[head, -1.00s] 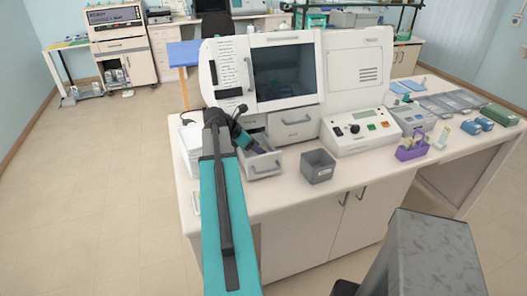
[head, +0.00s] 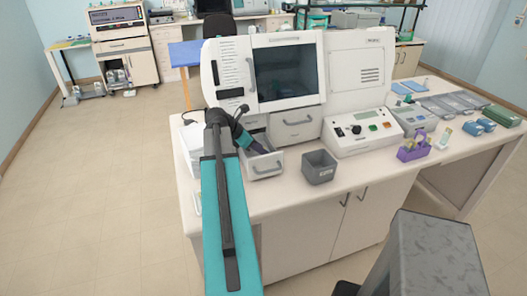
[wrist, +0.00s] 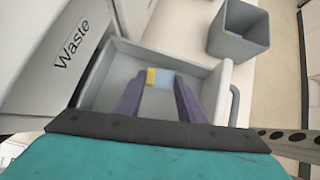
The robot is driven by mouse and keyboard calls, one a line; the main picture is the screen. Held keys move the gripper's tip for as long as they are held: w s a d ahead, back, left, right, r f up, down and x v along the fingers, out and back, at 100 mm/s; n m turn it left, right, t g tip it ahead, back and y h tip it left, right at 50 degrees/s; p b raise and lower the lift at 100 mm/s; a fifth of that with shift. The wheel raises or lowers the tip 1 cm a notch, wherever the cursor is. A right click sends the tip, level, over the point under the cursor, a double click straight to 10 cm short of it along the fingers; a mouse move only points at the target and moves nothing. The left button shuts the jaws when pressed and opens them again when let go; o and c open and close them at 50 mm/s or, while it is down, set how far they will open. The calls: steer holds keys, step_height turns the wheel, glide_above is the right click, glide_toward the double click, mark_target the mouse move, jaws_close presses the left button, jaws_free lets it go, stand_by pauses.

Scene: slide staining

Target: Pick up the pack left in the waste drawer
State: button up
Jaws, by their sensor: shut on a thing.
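The waste drawer (wrist: 115,68) is pulled open under the white machine, and the word "Waste" shows beside it in the wrist view. It also shows in the head view (head: 265,170). A small pack (wrist: 163,77), yellow at one end and light blue along the rest, is in the drawer area. My gripper (wrist: 160,86) has its two purple fingers shut on the pack, one at each side. I cannot tell whether the pack touches the drawer floor. In the head view my gripper (head: 256,147) reaches into the open drawer, and the pack is hidden there.
A grey open bin (head: 319,167) stands on the counter just right of the drawer. The white machine (head: 270,75) rises behind it. A control box (head: 362,131) and a purple rack (head: 413,148) stand further right. The counter front is clear.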

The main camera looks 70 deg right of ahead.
steer(key=shift+r, duration=0.1)
step_height(320, 180, up, 10)
steer(key=b, duration=0.2)
steer(key=shift+b, duration=0.4)
stand_by(0.4)
stand_by(0.5)
